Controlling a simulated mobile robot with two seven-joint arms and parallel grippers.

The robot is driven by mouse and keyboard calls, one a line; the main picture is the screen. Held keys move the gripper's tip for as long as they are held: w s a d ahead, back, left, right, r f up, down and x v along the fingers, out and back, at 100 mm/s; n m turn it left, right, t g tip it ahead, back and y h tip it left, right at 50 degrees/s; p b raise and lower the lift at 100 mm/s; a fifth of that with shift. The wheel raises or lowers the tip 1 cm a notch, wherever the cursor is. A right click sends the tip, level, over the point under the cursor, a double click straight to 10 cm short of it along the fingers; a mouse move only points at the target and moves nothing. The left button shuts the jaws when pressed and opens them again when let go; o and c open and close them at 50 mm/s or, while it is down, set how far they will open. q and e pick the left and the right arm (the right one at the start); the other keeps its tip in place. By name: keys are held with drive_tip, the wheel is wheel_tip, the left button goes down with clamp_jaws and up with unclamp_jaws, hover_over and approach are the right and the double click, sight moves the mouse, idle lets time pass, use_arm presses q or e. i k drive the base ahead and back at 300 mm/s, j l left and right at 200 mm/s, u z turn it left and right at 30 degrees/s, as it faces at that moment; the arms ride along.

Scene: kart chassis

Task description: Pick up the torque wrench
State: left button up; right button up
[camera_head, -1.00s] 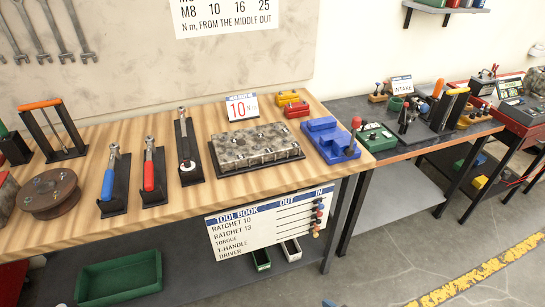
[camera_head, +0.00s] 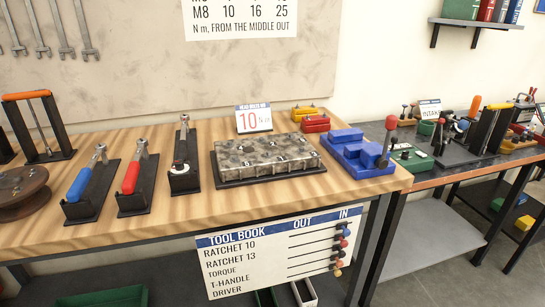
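What looks like the torque wrench (camera_head: 184,128) stands in a black holder (camera_head: 186,182) on the wooden bench, with a metal head at the top and a pale ring low on it. To its left, a red-handled ratchet (camera_head: 132,176) and a blue-handled ratchet (camera_head: 80,184) lean in black holders of their own. Neither of my grippers is in view.
The wooden bench (camera_head: 300,203) also bears a metal engine block (camera_head: 265,155) on a black tray, a blue block fixture (camera_head: 355,150) and a 10 Nm sign (camera_head: 254,118). A tool book board (camera_head: 275,252) hangs at the front edge. Bare wood lies before the holders.

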sight(182, 148)
drive_tip(key=i+j+z, duration=0.25)
drive_tip(key=j+z, duration=0.25)
drive_tip(key=j, duration=0.2)
drive_tip(key=j+z, duration=0.25)
drive_tip(key=j, duration=0.15)
